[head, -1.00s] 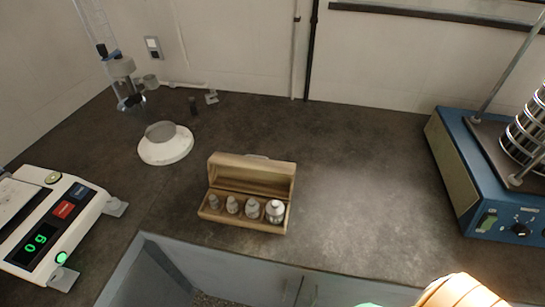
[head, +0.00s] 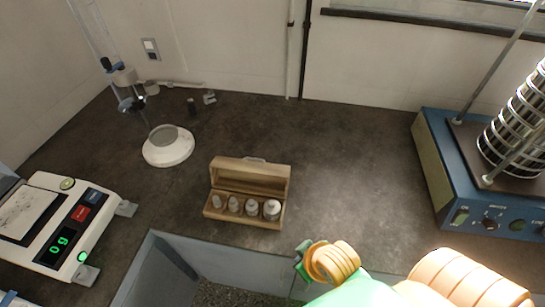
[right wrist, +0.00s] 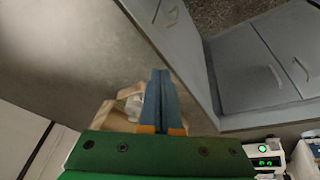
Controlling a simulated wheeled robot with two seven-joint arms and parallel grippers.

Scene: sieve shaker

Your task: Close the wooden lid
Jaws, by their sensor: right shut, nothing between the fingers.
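The wooden box (head: 215,211) sits on the dark worktop with several grey metal weights in a row in it. Its wooden lid (head: 250,175) stands open, raised along the back edge. My right gripper (head: 302,260) is in front and to the right of the box, apart from it in the head view. In the right wrist view its blue fingers (right wrist: 160,85) are together with nothing between them. They partly hide the wooden box (right wrist: 108,118) behind them. My left gripper is not in view.
A digital scale (head: 60,225) stands at the left. A white round base with a dish (head: 168,150) is behind the box on the left. A blue sieve shaker (head: 460,185) stands at the right. The worktop between box and shaker is clear.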

